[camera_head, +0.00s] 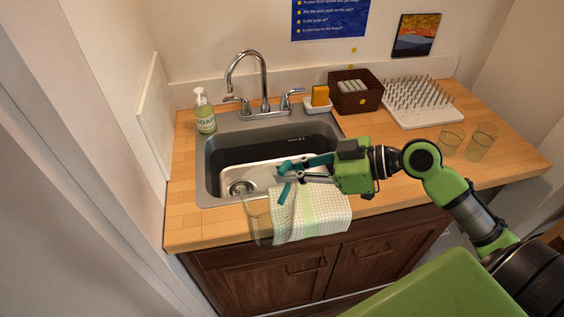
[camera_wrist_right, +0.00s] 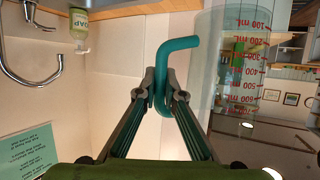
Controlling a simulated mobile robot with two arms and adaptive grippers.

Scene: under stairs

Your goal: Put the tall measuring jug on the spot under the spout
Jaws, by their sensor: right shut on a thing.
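The tall measuring jug (camera_head: 257,218) is clear, with a teal handle and red mL marks. My right gripper (camera_head: 282,178) is shut on its teal handle, and the wrist view shows the handle (camera_wrist_right: 176,62) between the fingertips with the jug wall (camera_wrist_right: 225,70) beside it. The jug looks about upright at the sink's front edge, left of the towel; I cannot tell its height above the counter. The chrome spout (camera_head: 229,85) arches over the back of the sink (camera_head: 208,170), left of and behind the jug. No marked spot can be made out. My left gripper is not in view.
A checked towel (camera_head: 315,215) hangs over the front edge. A soap bottle (camera_head: 205,112) stands left of the faucet. A sponge holder (camera_head: 318,106), a dark basket (camera_head: 357,98), a spiked drying rack (camera_head: 412,112) and two glasses (camera_head: 481,142) stand to the right.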

